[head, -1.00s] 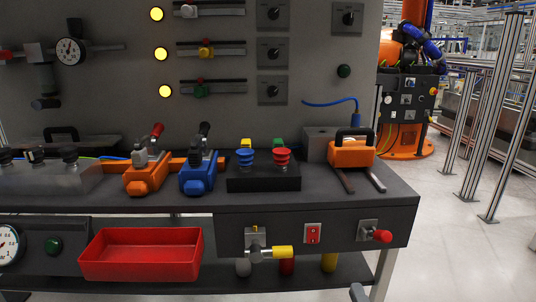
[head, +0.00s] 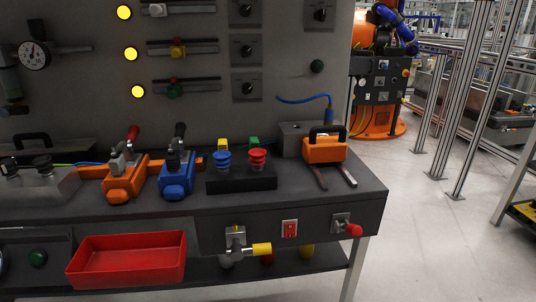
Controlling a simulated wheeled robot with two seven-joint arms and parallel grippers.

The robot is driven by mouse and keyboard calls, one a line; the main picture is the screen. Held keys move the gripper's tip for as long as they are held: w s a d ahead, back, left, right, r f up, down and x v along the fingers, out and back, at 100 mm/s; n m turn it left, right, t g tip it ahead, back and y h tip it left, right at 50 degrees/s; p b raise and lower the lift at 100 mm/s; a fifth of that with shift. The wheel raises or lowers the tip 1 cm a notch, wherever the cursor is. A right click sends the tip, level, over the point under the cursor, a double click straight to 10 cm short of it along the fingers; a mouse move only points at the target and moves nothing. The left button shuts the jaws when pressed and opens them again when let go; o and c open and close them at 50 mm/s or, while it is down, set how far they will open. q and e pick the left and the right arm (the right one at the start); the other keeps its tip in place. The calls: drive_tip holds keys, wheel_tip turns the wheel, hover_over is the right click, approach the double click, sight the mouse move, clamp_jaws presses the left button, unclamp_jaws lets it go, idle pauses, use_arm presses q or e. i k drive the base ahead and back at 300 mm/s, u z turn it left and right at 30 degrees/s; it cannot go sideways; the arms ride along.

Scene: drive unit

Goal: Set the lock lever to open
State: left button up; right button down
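I cannot tell for sure which part is the lock lever. A red-handled lever (head: 353,230) on a grey plate sits at the right end of the bench's front panel, its handle pointing right and slightly down. A yellow-handled valve (head: 261,249) sits further left on the same panel, its handle pointing right. On the bench top are an orange clamp (head: 124,184) with a raised red handle and a blue clamp (head: 176,181) with a raised black handle. No open or locked marking is readable. Neither of my grippers is in view.
A red switch (head: 289,229) sits between the two front handles. A red tray (head: 127,258) is below the bench at left. The floor (head: 430,240) to the right is clear.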

sight(353, 229)
drive_tip(key=u, duration=0.05)
drive_tip(key=k, duration=1.1)
drive_tip(key=z, duration=0.95)
drive_tip(key=i, duration=0.95)
drive_tip(key=u, duration=0.65)
drive_tip(key=i, duration=0.65)
drive_tip(key=u, duration=0.8)
